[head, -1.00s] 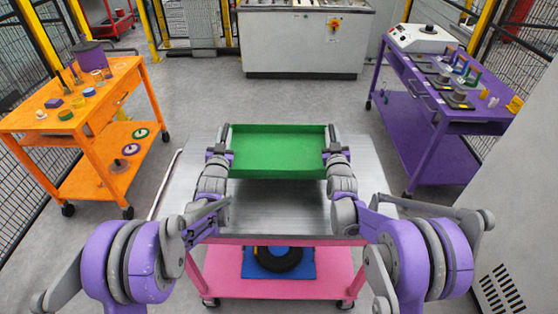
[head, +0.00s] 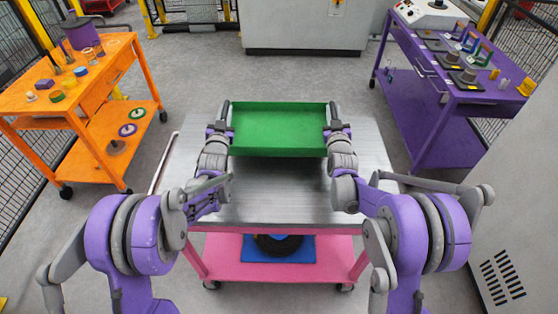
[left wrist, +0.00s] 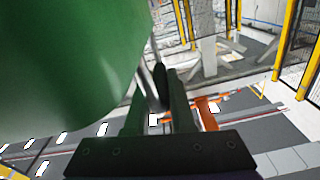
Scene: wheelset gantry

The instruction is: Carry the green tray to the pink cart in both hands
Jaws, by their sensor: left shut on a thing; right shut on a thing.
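The green tray (head: 279,140) is level and empty, over the far half of the pink cart's bare metal top (head: 275,200). A shadow lies on the metal below its near wall; I cannot tell how large the gap is. My left gripper (head: 225,116) is shut on the tray's left side wall, and my right gripper (head: 334,116) is shut on its right side wall. In the left wrist view the tray (left wrist: 60,60) fills the upper left, beside the dark fingers of my left gripper (left wrist: 162,95); the grip itself is partly hidden.
The cart's pink lower shelf (head: 225,270) holds a blue mat (head: 305,250) with a black ring (head: 278,245). An orange table (head: 95,85) with small parts stands left, a purple table (head: 425,80) right. A grey cabinet (head: 305,35) stands behind, with open floor before it.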

